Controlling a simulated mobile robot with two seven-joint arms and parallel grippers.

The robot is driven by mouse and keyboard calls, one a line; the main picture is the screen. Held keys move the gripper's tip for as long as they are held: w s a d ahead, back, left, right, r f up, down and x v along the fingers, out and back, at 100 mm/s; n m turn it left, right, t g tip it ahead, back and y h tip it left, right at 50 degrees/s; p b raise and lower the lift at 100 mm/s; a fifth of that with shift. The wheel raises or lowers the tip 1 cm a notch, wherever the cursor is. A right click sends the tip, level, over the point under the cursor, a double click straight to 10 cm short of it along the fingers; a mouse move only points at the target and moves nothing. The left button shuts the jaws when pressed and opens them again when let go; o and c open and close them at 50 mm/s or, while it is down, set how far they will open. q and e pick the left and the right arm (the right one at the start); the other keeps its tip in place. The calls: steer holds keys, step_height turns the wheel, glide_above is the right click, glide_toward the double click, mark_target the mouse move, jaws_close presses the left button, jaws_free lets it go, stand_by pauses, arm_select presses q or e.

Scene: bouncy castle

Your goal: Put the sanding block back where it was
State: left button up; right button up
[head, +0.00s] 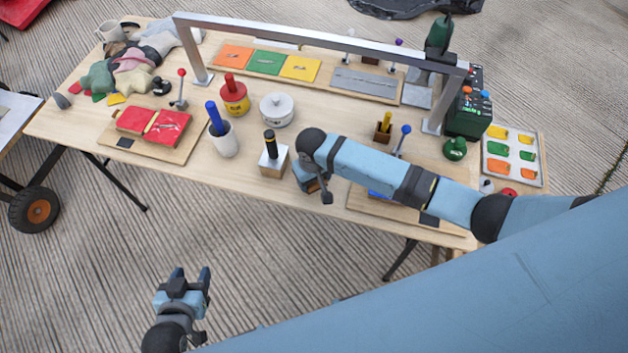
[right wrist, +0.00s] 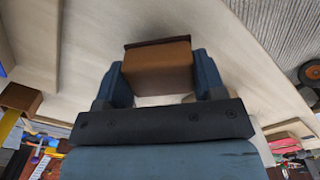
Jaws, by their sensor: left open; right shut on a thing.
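The sanding block (right wrist: 157,68) is brown with a dark layer along its far edge. My right gripper (right wrist: 158,82) is shut on it, with one blue finger on each side. The pale wooden table top lies beyond the block in the right wrist view; I cannot tell whether the block touches it. In the head view my right gripper (head: 318,190) is over the front part of the table (head: 240,185), and my own wrist hides the block there. My left gripper (head: 190,273) is open and empty, over the floor in front of the table.
A wooden block with a black handle (head: 272,158) stands just left of my right gripper. A metal frame (head: 320,38) spans the table.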

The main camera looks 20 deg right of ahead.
steer(key=shift+f, duration=0.95)
steer(key=o, duration=1)
steer(key=shift+f, duration=0.15)
steer(key=shift+o, duration=0.2)
